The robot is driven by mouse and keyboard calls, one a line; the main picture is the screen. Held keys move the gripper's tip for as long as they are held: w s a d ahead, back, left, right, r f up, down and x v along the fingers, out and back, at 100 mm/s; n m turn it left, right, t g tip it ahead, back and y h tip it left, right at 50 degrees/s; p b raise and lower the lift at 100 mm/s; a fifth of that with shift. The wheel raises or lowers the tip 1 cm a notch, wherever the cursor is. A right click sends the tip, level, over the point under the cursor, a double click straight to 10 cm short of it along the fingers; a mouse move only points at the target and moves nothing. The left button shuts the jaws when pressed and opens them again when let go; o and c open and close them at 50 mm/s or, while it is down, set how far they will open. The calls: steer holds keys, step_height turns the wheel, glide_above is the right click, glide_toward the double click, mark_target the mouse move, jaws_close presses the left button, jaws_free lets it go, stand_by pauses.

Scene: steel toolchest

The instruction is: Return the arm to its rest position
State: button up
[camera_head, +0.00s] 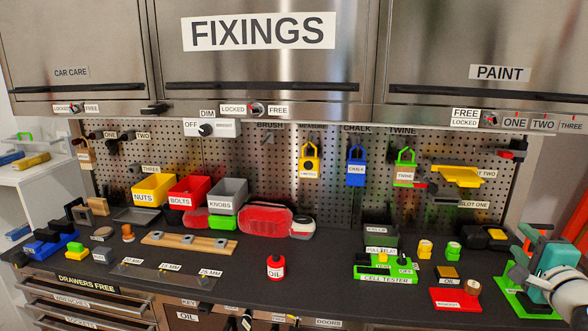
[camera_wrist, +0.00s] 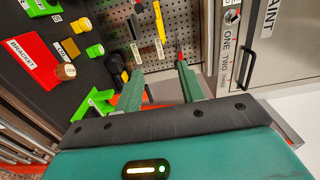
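My gripper (camera_wrist: 160,70) shows in the wrist view with its two green fingers apart and nothing between them, so it is open. In the head view my teal and white arm (camera_head: 557,262) shows at the far right edge, over the right end of the dark bench top (camera_head: 330,290). Its gripper fingers are hard to make out there. A green piece (camera_wrist: 92,104) lies just left of the fingers in the wrist view.
A red bracket block (camera_head: 455,298) and a green cell tester (camera_head: 385,272) stand left of my arm. A yellow holder (camera_head: 457,177) hangs on the pegboard (camera_head: 240,155). The steel paint cabinet (camera_head: 480,50) is above. The bench front centre holds a red bottle (camera_head: 275,268).

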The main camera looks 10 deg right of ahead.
steer(key=w+a+f+n+g+y, duration=0.2)
steer(key=w+a+f+n+y, duration=0.15)
steer(key=a+f, duration=0.3)
steer(key=w+a+f+n+g+y, duration=0.2)
steer(key=w+a+f, duration=0.3)
steer(key=f, duration=0.3)
steer(key=s+a+f+n+g+y, duration=0.15)
steer(key=a+f+n+g, duration=0.55)
steer(key=a+f, duration=0.75)
steer(key=s+a+r+n+h, duration=0.1)
steer(key=s+a+r+n, duration=0.3)
steer(key=s+r, duration=0.5)
steer(key=s+a+r+n, duration=0.5)
steer(key=s+a+r, duration=0.1)
steer(key=s+r, duration=0.3)
steer(key=shift+a+g+h, duration=0.3)
steer(key=shift+a+h, duration=0.1)
steer(key=shift+o, duration=0.2)
